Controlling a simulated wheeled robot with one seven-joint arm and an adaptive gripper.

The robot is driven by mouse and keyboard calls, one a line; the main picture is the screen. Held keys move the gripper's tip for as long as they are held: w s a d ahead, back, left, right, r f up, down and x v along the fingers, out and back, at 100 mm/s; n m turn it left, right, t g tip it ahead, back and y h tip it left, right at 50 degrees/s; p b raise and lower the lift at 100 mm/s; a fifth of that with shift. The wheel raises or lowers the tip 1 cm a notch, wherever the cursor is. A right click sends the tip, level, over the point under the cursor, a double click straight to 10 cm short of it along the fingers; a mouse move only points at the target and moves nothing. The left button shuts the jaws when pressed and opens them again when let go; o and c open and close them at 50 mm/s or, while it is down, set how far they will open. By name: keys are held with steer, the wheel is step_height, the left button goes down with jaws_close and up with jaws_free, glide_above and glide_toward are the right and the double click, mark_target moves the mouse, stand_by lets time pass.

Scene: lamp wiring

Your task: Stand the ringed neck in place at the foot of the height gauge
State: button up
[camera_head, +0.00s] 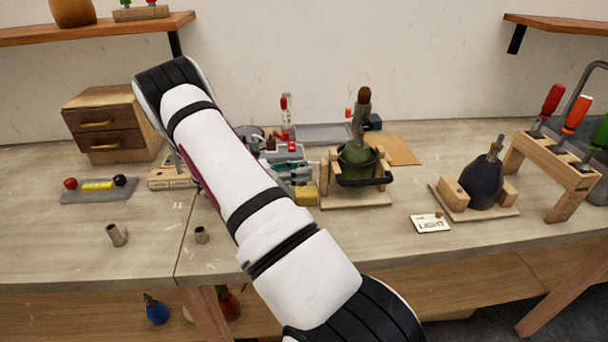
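My gripper is not visible; my own arm crosses the middle of the view and hides part of the bench. Two small grey-brown tubes stand on the bench at the front left: a taller, slightly tilted one (117,236) and a shorter one (201,235). I cannot make out a ring on either. I cannot clearly identify the height gauge. A slim upright with a red top (284,108) stands at the back among the clutter. A grey piece with a brown top (363,108) rises above a green bottle (358,162) in a wooden cradle.
A dark bottle (482,182) sits in a cradle at right, near a LIGHT card (431,223) and a screwdriver rack (556,165). A drawer box (105,118) and a grey tray (98,196) stand at left. The front left bench is mostly clear.

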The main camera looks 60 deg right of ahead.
steer(key=shift+s+d, duration=0.4)
steer(key=shift+s, duration=0.05)
steer(key=shift+c, duration=0.6)
jaws_close()
